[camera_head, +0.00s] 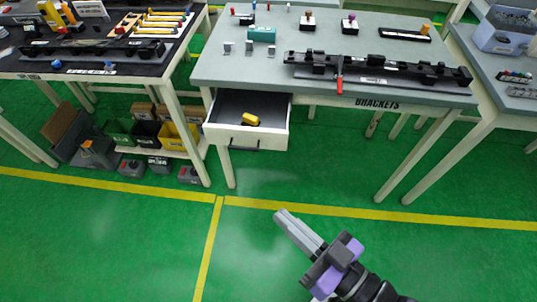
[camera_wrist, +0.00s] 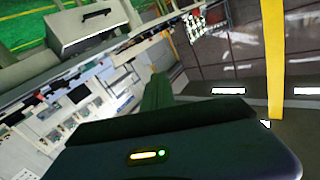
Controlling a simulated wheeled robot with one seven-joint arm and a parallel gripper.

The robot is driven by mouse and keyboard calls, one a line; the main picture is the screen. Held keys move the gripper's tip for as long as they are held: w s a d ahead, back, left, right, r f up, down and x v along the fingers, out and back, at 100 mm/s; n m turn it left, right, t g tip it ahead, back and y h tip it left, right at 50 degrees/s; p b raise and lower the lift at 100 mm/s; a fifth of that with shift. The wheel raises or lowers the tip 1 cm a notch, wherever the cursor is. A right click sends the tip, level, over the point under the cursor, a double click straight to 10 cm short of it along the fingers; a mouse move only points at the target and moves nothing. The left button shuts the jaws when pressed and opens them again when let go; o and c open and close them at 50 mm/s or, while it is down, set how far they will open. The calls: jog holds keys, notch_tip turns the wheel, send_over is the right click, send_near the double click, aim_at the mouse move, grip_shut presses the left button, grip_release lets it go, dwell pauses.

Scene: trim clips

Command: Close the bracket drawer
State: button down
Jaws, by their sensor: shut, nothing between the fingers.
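The bracket drawer (camera_head: 246,137) is a white drawer pulled out under the left part of the grey-topped table in the head view. It has a dark handle on its front, and a yellow piece (camera_head: 250,118) lies inside. The label "BRACKETS" (camera_head: 377,103) is on the table's front edge, to the right of the drawer. My gripper (camera_head: 282,214) is shut and empty over the green floor, in front of and below the drawer, well apart from it. In the wrist view a pale drawer with a dark handle (camera_wrist: 90,30) shows at the upper left, tilted.
The grey table (camera_head: 215,70) carries a long black fixture (camera_head: 400,76), a red-handled tool (camera_head: 339,80), a teal block (camera_head: 262,34) and small parts. A dark-topped table (camera_head: 20,64) stands left, with bins (camera_head: 179,137) on a shelf below. The floor between my gripper and the drawer is clear.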

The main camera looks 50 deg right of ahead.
jog(key=w+f+m+t+h+b, duration=0.3)
jog(key=w+f+m+b, duration=0.1)
jog(key=w+m, duration=0.4)
jog(key=m+g+h+b, duration=0.4)
jog(key=m+g+h, duration=0.65)
jog(key=m, duration=0.75)
send_near(273, 142)
jog(key=shift+t, duration=0.35)
jog(key=x, duration=0.7)
jog(key=shift+s+f, duration=0.1)
jog(key=shift+f, duration=0.15)
jog(key=shift+d, duration=0.1)
